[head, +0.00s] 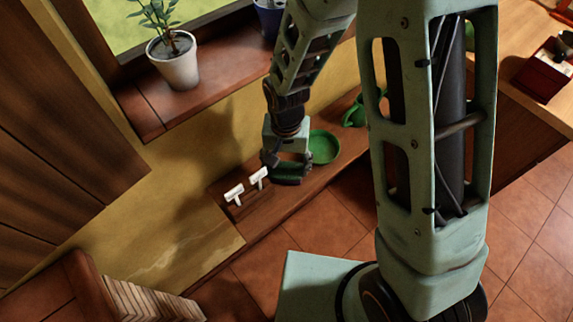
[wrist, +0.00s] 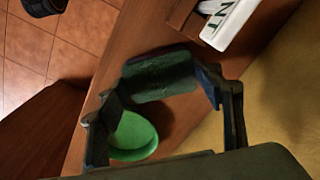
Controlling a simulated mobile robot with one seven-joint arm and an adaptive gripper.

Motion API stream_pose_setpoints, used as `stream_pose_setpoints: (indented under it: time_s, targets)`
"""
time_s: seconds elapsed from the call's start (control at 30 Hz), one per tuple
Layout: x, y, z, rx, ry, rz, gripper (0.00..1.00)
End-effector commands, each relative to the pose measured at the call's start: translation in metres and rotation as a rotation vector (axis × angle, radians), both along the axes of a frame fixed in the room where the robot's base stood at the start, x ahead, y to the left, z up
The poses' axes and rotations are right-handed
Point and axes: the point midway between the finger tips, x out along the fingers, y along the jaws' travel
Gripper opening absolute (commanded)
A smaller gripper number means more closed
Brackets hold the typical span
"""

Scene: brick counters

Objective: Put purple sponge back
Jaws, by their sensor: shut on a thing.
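My gripper (head: 287,176) is over the narrow wooden counter (head: 240,216) by the yellow wall. In the wrist view, its fingers (wrist: 162,92) are shut on a dark green, sponge-like block (wrist: 160,78). The block also shows dark green between the fingers in the head view. Whether the block touches the counter I cannot tell.
Two white signs (head: 234,194) (head: 258,178) stand left of my gripper; one shows lettered in the wrist view (wrist: 230,24). A green dish (head: 324,147) and a green mug (head: 355,114) are to the right. A potted plant (head: 174,62) stands on the sill.

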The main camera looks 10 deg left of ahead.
Motion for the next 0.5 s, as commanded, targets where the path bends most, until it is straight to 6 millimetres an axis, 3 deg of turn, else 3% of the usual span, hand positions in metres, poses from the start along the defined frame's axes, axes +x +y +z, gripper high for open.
stream_pose_setpoints:
  time_s: [0.1,0.13,0.27,0.5]
  targets:
    - [0.0,0.0,-0.0043,0.0,0.0,0.0,0.41]
    - [0.0001,0.0,-0.0026,0.0,0.0,0.0,0.64]
    - [0.0001,0.0,-0.0023,0.0,0.0,0.0,0.78]
    - [0.0001,0.0,-0.0022,0.0,0.0,0.0,0.78]
